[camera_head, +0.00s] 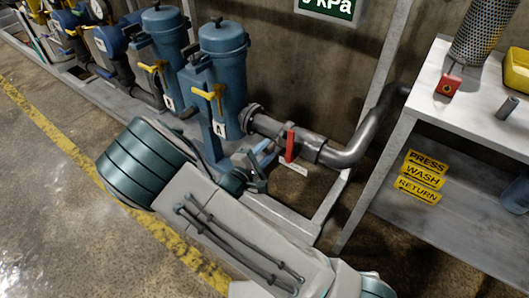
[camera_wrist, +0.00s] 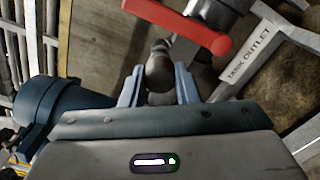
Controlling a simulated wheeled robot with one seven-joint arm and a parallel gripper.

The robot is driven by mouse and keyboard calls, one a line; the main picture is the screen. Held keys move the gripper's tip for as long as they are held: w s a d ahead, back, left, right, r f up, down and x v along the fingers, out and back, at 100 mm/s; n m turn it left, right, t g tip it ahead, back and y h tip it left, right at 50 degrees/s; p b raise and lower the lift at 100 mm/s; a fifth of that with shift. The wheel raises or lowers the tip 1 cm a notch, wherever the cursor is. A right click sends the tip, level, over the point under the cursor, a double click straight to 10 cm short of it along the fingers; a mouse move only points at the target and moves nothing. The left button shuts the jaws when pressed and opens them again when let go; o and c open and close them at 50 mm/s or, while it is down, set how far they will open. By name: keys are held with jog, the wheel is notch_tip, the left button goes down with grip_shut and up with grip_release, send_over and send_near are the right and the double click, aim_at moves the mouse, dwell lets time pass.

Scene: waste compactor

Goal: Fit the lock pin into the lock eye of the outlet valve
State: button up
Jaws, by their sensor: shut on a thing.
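My gripper (camera_wrist: 159,78) points toward the outlet pipework, with its two blue-grey fingers on either side of a dark rounded piece. This piece appears to be the lock pin (camera_wrist: 159,66); its far end is hard to make out. The outlet valve's red handle (camera_wrist: 180,24) crosses the top of the wrist view, just beyond the fingertips. In the head view, my gripper (camera_head: 258,166) is left of and slightly below the red handle (camera_head: 290,146) on the grey outlet pipe (camera_head: 264,124). The lock eye cannot be made out in either view.
A TANK OUTLET label (camera_wrist: 248,55) is on a grey frame bar right of the fingers. Blue filter housings (camera_head: 224,75) with yellow handles stand behind my arm. A shelf table (camera_head: 455,90) at right holds a red block (camera_head: 448,86), a grey cylinder (camera_head: 507,108) and a yellow bin (camera_head: 517,70).

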jog(key=shift+x, duration=1.1)
jog(key=o, duration=1)
jog(key=shift+o, duration=0.2)
jog(key=shift+c, duration=0.4)
jog(key=shift+v, duration=3.55)
